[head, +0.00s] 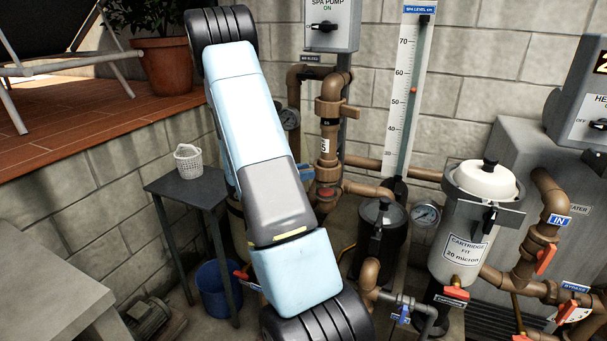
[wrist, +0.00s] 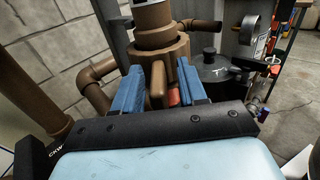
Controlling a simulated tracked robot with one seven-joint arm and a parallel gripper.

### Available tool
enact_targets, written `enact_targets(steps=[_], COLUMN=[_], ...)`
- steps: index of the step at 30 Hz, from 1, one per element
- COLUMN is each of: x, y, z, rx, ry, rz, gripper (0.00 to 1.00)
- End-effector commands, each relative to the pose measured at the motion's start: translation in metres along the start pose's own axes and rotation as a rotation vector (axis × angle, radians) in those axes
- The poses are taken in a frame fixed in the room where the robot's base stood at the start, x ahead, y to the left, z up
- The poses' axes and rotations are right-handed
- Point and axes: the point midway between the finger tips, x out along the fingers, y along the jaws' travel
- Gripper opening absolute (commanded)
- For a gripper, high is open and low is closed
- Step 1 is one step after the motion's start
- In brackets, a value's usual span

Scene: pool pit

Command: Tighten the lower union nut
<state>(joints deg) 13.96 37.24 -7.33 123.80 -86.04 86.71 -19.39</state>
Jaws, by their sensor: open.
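The lower union nut (wrist: 158,50) is a brown collar on a vertical brown pipe, below a white label. One brown lug of it points towards my wrist camera. My gripper (wrist: 159,80) has two blue jaws, open, one on each side of this lug. Gaps show between the lug and the jaws, so it is not clamped. The upper union nut (head: 329,108) has a lug pointing right.
A black pump pot (head: 379,222) and white cartridge filter (head: 463,230) stand to the right. A small dark table (head: 183,188) with a white basket (head: 188,161) is at left. A block wall stands behind.

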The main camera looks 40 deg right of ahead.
Motion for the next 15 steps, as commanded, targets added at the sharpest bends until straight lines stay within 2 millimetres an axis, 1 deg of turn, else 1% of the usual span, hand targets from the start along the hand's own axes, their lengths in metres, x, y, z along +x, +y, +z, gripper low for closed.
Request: enact_targets(steps=[1, 4, 14, 15], x=[0.0045, 0.0096, 0.0117, 0.0117], y=[-0.0002, -0.0002, -0.0001, -0.0001], z=[0.0, -0.0001, -0.0001, -0.0001], rx=[0.0, 0.0, 0.0, 0.0], ry=[0.0, 0.001, 0.001, 0.0], rz=[-0.001, -0.001, 0.0, 0.0], gripper=[0.41, 0.41, 0.41, 0.38])
